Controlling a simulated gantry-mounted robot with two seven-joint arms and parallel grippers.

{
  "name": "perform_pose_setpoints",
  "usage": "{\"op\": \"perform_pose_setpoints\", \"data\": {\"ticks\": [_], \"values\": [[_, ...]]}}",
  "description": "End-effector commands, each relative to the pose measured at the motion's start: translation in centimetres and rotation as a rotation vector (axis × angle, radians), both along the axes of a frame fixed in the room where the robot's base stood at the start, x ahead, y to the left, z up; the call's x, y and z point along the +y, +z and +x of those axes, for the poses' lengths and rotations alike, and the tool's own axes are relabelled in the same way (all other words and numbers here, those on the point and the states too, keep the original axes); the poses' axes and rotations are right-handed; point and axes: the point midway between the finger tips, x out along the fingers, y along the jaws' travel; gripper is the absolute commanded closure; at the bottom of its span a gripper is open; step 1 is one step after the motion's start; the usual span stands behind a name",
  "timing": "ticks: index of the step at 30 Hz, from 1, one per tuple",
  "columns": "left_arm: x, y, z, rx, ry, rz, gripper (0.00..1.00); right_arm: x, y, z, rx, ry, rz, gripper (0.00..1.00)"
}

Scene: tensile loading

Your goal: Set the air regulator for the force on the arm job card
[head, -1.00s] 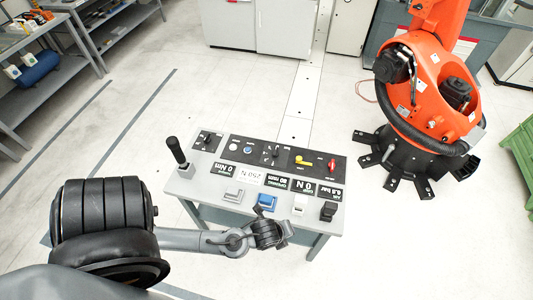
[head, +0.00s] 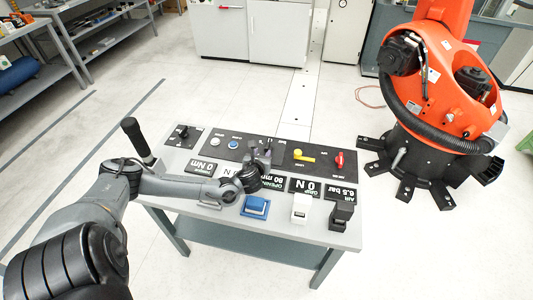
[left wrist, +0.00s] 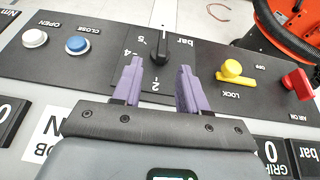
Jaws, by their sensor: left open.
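The black air regulator knob (left wrist: 160,46) sits on the dark panel of the console, on a dial marked in bar; its white pointer line faces up in the left wrist view. My left gripper (left wrist: 159,75) is open, its two purple fingers to either side of and just short of the knob in that view; I see no contact. In the head view the left gripper (head: 264,158) hangs over the dial and hides most of it. The white job card (head: 230,171) is partly covered by my left arm; 250 N was readable earlier. My right gripper is not in view.
A white button (left wrist: 35,38), a blue button (left wrist: 77,45), a yellow lock lever (left wrist: 232,70) and a red air handle (left wrist: 298,83) flank the dial. Displays read GRIP 0 N (head: 304,187) and AIR 6.5 bar (head: 340,192). An orange robot (head: 440,80) stands beyond, right.

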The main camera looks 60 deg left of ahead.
Motion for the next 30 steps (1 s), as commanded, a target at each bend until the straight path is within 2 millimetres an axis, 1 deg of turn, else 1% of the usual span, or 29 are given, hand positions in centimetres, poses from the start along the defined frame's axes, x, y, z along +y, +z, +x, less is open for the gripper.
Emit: {"op": "perform_pose_setpoints", "data": {"ticks": [1,5,8,18,22,26,30], "values": [[0.1,-0.4,0.3,-0.007,0.000,0.001,0.57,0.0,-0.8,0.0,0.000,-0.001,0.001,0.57],[0.4,-0.5,1.0,-0.016,0.000,0.001,0.57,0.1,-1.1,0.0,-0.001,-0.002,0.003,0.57],[1.1,-0.8,1.6,-0.018,0.002,0.001,0.57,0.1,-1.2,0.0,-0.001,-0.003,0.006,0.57],[4.7,-3.0,5.0,-0.018,0.003,-0.002,0.57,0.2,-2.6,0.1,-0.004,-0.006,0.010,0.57],[5.9,-3.7,6.1,-0.017,0.003,-0.002,0.57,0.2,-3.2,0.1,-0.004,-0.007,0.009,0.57],[6.7,-4.0,6.9,-0.016,0.002,0.000,0.57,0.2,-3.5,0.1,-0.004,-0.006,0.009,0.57],[7.1,-4.3,7.3,-0.015,0.001,-0.001,0.57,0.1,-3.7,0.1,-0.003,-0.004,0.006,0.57]]}}
